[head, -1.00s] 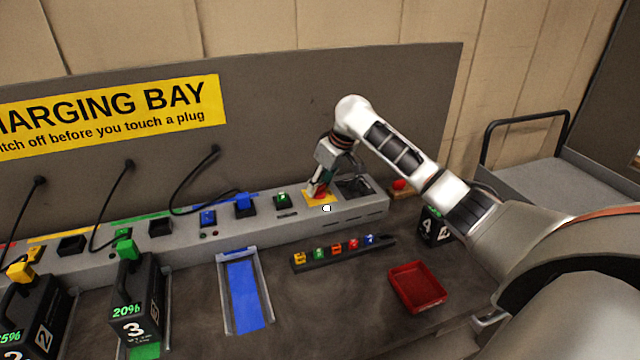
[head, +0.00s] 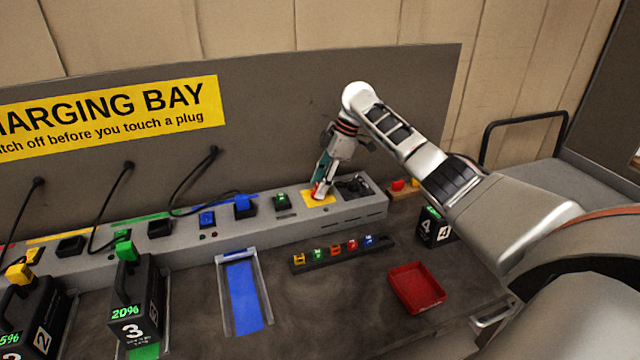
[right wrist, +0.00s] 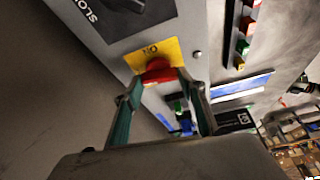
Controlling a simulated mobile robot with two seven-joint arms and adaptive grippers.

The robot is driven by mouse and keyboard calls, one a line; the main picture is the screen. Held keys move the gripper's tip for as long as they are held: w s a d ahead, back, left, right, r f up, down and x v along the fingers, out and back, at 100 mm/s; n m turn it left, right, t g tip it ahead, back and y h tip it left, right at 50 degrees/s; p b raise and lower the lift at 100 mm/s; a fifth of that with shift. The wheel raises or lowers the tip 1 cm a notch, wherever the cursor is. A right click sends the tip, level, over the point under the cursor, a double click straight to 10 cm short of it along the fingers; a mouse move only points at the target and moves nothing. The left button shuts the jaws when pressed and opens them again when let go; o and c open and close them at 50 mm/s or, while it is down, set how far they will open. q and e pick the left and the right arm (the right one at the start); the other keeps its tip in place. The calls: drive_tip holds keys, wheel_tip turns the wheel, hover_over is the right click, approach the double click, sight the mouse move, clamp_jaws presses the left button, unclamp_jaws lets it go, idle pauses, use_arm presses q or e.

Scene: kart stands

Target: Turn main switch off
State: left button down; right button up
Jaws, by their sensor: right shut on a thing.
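The main switch is a red knob (right wrist: 157,70) on a yellow plate (right wrist: 172,50) at the right part of the long grey charging housing. The red also shows in the head view (head: 319,192), partly covered by my fingers, on the yellow plate (head: 311,200). My right gripper (right wrist: 160,80) has its two teal-sided fingers on either side of the knob and is shut on it. In the head view my right gripper (head: 320,186) reaches down to the plate, turned and leaning. The knob's exact angle is hard to read. My left gripper is not in view.
In front are a rack of small coloured pieces (head: 340,250), a red tray (head: 417,287), a blue-floored bay (head: 243,292) and battery packs (head: 130,310).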

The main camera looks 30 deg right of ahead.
drive_tip(key=shift+n+g, duration=0.4)
drive_tip(key=shift+n, duration=0.4)
drive_tip(key=o, duration=1.1)
drive_tip(key=v, duration=1.2)
drive_tip(key=shift+d, duration=0.15)
drive_tip(key=shift+f, duration=0.15)
